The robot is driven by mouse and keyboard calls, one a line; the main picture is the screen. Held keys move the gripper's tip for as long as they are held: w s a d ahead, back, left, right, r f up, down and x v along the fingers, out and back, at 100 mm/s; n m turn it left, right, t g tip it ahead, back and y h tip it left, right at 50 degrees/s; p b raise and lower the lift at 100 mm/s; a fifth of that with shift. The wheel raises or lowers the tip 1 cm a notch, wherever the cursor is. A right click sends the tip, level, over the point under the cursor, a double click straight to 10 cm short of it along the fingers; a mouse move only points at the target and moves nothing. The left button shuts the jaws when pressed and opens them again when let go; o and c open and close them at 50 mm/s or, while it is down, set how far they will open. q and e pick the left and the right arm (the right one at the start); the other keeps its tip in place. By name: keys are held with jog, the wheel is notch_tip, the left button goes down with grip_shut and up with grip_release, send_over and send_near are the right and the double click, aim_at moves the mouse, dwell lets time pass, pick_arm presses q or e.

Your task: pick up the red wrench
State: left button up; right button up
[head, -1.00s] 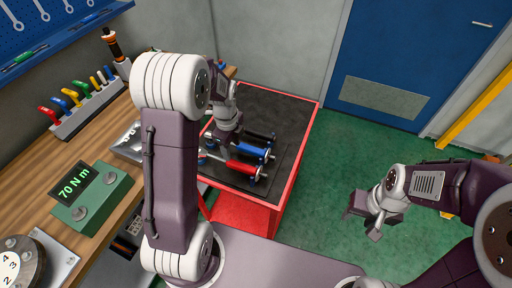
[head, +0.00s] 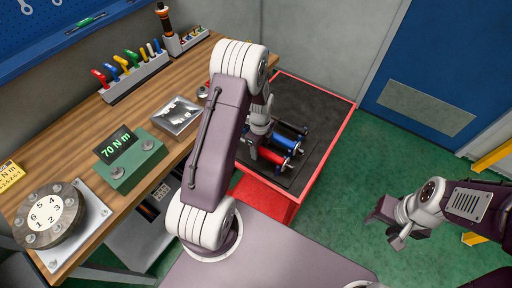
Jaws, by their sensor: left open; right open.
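The red wrench (head: 271,156) lies on a dark mat on top of the red cart, the nearest of three tools with red, blue and black grips. Only its red grip and end show clearly; the rest is hidden behind my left gripper and arm. My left gripper (head: 252,151) is open and points down over the tools, just left of the red grip. I cannot tell whether it touches the wrench. My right gripper (head: 384,226) is open and empty over the green floor, well right of the cart.
The blue-grip tool (head: 279,143) and the black-grip tool (head: 292,128) lie close behind the red one. The red cart (head: 325,152) has a raised rim. A wooden bench (head: 92,150) at left holds a green 70 N m display box (head: 131,158) and a numbered dial (head: 46,215).

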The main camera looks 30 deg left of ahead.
pick_arm(q)
jog(key=shift+w+f, duration=0.15)
jog(key=shift+f, duration=0.3)
grip_shut()
jog(key=shift+r, duration=0.1)
dwell(1.0)
